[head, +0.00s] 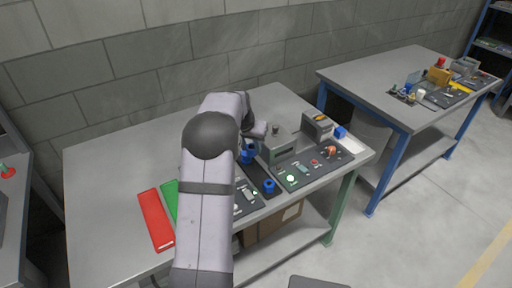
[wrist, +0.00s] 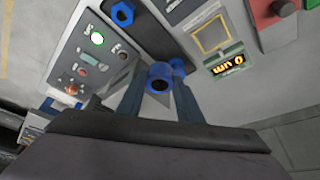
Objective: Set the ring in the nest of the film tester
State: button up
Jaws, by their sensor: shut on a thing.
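My gripper (wrist: 160,92) is shut on a blue ring (wrist: 160,76), whose dark round hole faces the wrist camera. Blue also shows in the head view (head: 247,156) beside my arm, where I cannot tell ring from fingers. A second blue piece with a hole (wrist: 122,13) sits on a dark strip and also shows in the head view (head: 268,186). A unit with a yellow-framed square (wrist: 212,36) and an orange-lit display (wrist: 228,64) lies right of the ring in the wrist view. I cannot tell which unit is the film tester; its nest is not clearly visible.
A control panel with a lit green button (head: 290,178) is at the bench front. A grey box with a knob (head: 279,146) and another instrument (head: 318,124) stand behind it. Red (head: 155,218) and green (head: 170,200) pieces lie left of my arm. The bench's left is clear.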

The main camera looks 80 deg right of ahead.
jog(key=w+a+f+p, duration=0.2)
jog(key=w+p, duration=0.4)
jog(key=w, duration=0.4)
jog(key=shift+w+a+f, duration=0.2)
jog(key=shift+w+f, duration=0.1)
jog(key=shift+f, duration=0.05)
jog(key=shift+f, duration=0.15)
jog(key=shift+f+b, duration=1)
jog(key=shift+f, duration=1.1)
jog(key=shift+f+b, duration=0.75)
jog(key=shift+f, duration=0.05)
jog(key=shift+b, duration=0.65)
jog(key=shift+f+b, duration=0.8)
jog(key=shift+f, duration=0.1)
dwell(1.0)
